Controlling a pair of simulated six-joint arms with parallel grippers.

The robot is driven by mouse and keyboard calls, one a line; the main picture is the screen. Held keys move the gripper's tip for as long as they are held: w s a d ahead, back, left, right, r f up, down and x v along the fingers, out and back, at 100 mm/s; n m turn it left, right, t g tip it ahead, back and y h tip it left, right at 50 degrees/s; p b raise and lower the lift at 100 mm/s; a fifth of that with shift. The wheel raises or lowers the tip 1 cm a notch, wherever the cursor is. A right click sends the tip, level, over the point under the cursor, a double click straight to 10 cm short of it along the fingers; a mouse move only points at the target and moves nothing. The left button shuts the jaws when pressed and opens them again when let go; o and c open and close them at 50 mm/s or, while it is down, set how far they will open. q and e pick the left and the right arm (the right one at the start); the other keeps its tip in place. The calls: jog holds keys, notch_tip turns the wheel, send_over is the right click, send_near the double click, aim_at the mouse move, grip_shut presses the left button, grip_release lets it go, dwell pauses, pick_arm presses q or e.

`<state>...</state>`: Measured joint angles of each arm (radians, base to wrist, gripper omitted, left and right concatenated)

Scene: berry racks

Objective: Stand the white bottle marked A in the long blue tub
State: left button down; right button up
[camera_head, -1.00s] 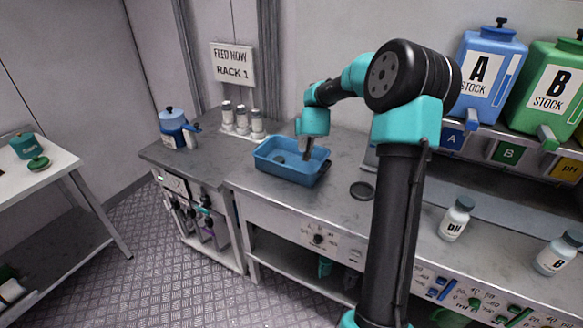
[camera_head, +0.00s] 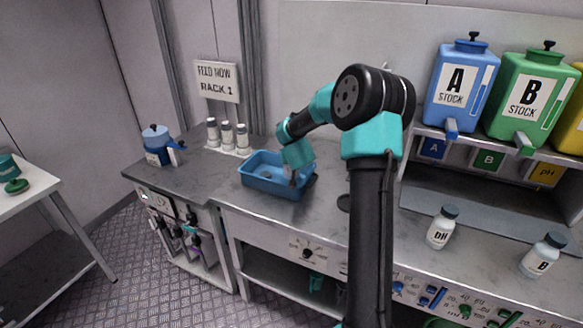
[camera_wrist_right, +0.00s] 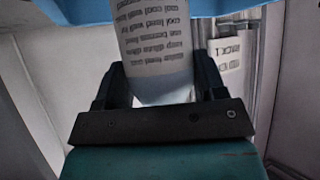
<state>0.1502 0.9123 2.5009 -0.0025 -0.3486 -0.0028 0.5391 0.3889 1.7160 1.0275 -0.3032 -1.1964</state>
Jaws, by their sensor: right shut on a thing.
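The long blue tub (camera_head: 262,185) stands on the steel bench in the head view. My right gripper (camera_head: 293,182) is at the tub's right part, pointing down. In the right wrist view my right gripper (camera_wrist_right: 160,88) is shut on a white bottle (camera_wrist_right: 155,48) with small printed text. The letter A does not show on the side I see. A blue wall of the tub (camera_wrist_right: 70,10) crosses the top of that view, close to the bottle. In the head view the held bottle is hidden by the gripper, so I cannot tell whether it touches the tub floor. My left gripper is not in view.
Several small bottles (camera_head: 227,134) stand behind the tub, with a blue jug (camera_head: 157,146) to their left. Bottles marked pH (camera_head: 441,230) and B (camera_head: 541,258) stand at right, below the stock tanks (camera_head: 461,85).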

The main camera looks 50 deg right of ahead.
jog(key=shift+f, duration=0.35)
jog(key=shift+f, duration=1.85)
jog(key=shift+f, duration=0.1)
jog(key=o, duration=1)
